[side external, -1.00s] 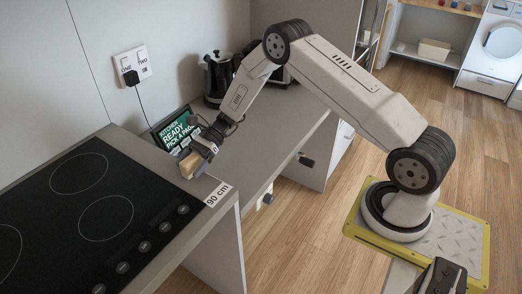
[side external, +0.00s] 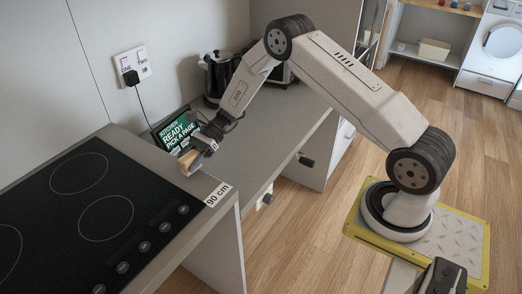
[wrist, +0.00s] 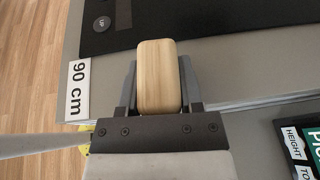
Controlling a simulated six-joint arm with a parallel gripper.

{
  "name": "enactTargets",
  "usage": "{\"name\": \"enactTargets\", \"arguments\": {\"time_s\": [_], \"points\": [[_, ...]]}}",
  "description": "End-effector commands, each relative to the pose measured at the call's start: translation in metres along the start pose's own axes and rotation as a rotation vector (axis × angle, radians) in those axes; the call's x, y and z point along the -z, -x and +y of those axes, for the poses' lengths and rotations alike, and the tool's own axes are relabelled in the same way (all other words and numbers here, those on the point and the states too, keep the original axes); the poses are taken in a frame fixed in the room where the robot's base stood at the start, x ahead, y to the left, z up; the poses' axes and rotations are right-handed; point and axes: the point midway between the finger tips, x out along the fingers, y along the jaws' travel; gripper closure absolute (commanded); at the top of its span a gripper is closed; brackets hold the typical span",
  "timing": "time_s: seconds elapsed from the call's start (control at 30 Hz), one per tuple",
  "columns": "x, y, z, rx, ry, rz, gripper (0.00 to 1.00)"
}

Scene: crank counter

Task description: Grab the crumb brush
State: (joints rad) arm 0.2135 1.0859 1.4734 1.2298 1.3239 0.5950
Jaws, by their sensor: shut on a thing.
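The crumb brush shows as a light wooden block with rounded corners in the wrist view (wrist: 159,78). It lies between the two dark fingers of my gripper (wrist: 159,90), which are shut on it. In the side view the brush (side external: 188,161) is a small tan shape at the end of my gripper (side external: 196,152), over the counter strip beside the hob. Its bristles are hidden, and I cannot tell whether it touches the counter.
A black hob (side external: 90,215) with knobs lies to the left. A small screen (side external: 176,131) reading "KITCHEN READY PICK A PAGE" stands close behind my gripper. A kettle (side external: 216,76) is farther back. A "90 cm" label (side external: 218,194) marks the counter edge. The lower counter (side external: 250,140) is mostly clear.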

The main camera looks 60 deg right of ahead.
Motion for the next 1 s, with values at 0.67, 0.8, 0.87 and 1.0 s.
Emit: {"name": "enactTargets", "arguments": {"time_s": [0.67, 0.8, 0.87, 1.0], "points": [[-0.07, 0.037, 0.049, 0.001, 0.002, 0.0, 1.0], [-0.078, 0.044, 0.071, 0.0, -0.001, 0.0, 1.0], [-0.081, 0.047, 0.081, 0.0, 0.0, 0.0, 1.0], [-0.088, 0.054, 0.101, 0.001, 0.0, 0.0, 1.0]]}}
